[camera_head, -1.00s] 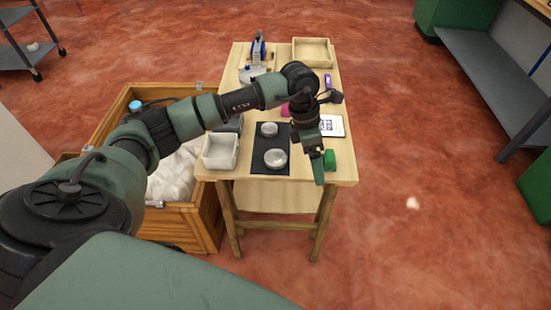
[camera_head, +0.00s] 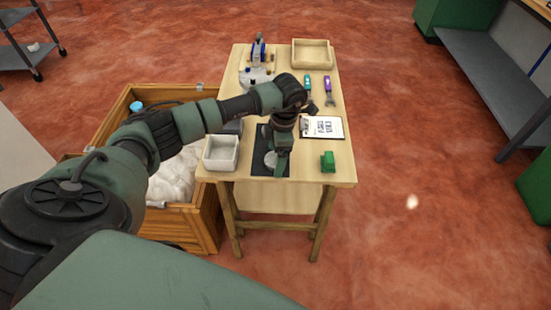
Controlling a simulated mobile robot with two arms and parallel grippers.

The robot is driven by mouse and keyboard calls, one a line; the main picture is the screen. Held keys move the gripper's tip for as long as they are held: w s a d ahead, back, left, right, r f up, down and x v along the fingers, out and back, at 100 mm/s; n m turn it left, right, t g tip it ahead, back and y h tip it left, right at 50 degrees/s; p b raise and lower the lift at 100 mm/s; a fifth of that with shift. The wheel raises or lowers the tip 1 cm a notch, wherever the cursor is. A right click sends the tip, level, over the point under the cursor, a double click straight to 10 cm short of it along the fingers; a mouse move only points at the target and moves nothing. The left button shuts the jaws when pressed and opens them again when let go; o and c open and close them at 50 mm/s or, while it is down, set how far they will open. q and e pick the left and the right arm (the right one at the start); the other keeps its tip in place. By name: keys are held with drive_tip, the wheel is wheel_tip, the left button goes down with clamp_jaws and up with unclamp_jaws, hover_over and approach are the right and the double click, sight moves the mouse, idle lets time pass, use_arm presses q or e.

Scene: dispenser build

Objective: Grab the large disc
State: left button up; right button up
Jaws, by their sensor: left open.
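The large disc (camera_head: 270,160) is pale and round and lies on the black mat (camera_head: 258,171) near the table's front edge. My left gripper (camera_head: 280,163) is over the mat, right at the large disc, and hides much of it. The gripper is open; I cannot tell whether its fingers are around the disc or only above it. The small disc (camera_head: 265,131) is mostly hidden behind my left wrist. My right gripper is not in view.
A white bin (camera_head: 221,153) stands left of the mat. A green block (camera_head: 328,162), a clipboard (camera_head: 323,128) and tools (camera_head: 329,92) lie to the right. A wooden tray (camera_head: 312,54) is at the back. A wooden crate (camera_head: 200,235) stands left of the table.

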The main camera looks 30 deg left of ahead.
use_arm(q)
drive_tip(key=shift+c, duration=0.3)
clamp_jaws()
drive_tip(key=shift+w+r, duration=0.1)
